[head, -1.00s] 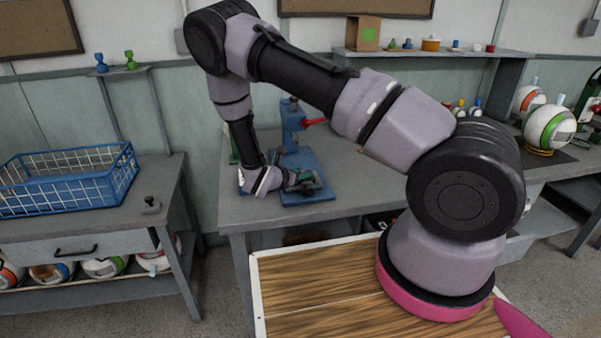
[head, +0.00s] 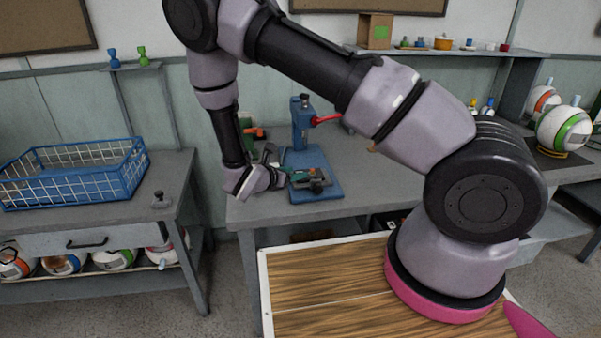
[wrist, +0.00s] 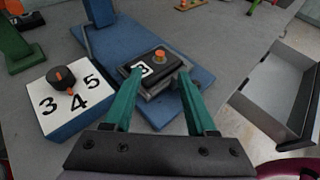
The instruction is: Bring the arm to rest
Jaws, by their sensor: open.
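My gripper (wrist: 160,88) is open and empty, with two teal fingers spread apart. In the head view it (head: 292,178) is low beside the blue press (head: 300,130), at the left side of its base. In the wrist view a dark block (wrist: 155,72) with a white number label and an orange knob sits on the blue base plate (wrist: 120,38), ahead of and between my fingertips. I cannot tell whether a finger touches it. My arm is bent, reaching left from its pink-ringed base and down to the bench.
A white dial box (wrist: 75,98) marked 3, 4, 5 stands left of my fingers. An open drawer (wrist: 275,90) is at right. A blue wire basket (head: 75,175) is on the left bench (head: 175,180). A shelf (head: 450,50) holds small items behind my arm.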

